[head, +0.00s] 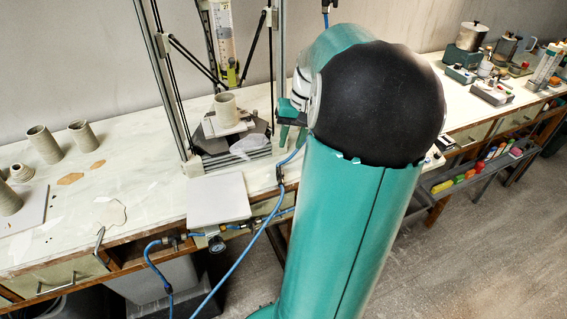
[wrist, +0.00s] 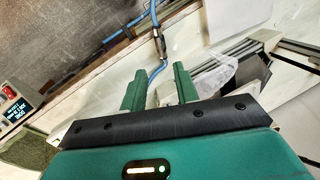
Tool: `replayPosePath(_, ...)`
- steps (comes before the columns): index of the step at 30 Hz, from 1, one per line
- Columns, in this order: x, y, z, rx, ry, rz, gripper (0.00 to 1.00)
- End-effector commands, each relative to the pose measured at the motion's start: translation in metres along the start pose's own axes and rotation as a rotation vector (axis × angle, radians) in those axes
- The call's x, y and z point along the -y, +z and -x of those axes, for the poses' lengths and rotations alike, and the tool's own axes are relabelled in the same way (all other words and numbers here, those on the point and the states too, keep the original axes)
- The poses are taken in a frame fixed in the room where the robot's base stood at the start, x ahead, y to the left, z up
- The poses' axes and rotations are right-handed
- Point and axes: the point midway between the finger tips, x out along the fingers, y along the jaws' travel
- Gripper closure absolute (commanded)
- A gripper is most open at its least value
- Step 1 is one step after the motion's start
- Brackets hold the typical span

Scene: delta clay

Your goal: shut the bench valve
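A blue hose line with metal fittings (head: 172,240) and a round gauge (head: 217,245) runs along the bench's front edge in the head view. I cannot tell which fitting is the bench valve, or how its handle is turned. A dark inline fitting (head: 280,178) sits on the hose at the bench edge. In the wrist view a metal fitting (wrist: 158,42) on the blue hose lies just beyond my fingertips. My gripper (wrist: 157,78) is open, its two green fingers apart with nothing gripped between them. In the head view my arm partly hides my gripper (head: 291,112).
A delta clay printer frame (head: 177,80) with a clay cup (head: 226,105) stands left of my gripper. A pale board (head: 217,199) lies at the bench edge. Clay pots (head: 43,145) stand at the left. A box with a lit display (wrist: 17,108) shows in the wrist view.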

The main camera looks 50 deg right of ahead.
Motion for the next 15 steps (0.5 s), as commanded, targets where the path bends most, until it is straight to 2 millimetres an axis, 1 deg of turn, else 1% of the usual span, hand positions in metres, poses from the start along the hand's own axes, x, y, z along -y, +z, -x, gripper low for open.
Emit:
replayPosePath(1,0.000,0.001,-0.011,0.003,-0.003,0.000,0.70)
replayPosePath(3,0.000,0.001,-0.026,0.004,-0.002,0.000,0.70)
replayPosePath(9,0.001,0.000,-0.064,0.003,-0.003,0.001,0.70)
replayPosePath(12,0.000,-0.001,-0.078,0.002,-0.002,0.001,0.70)
replayPosePath(15,0.000,-0.002,-0.087,0.001,-0.001,0.003,0.70)
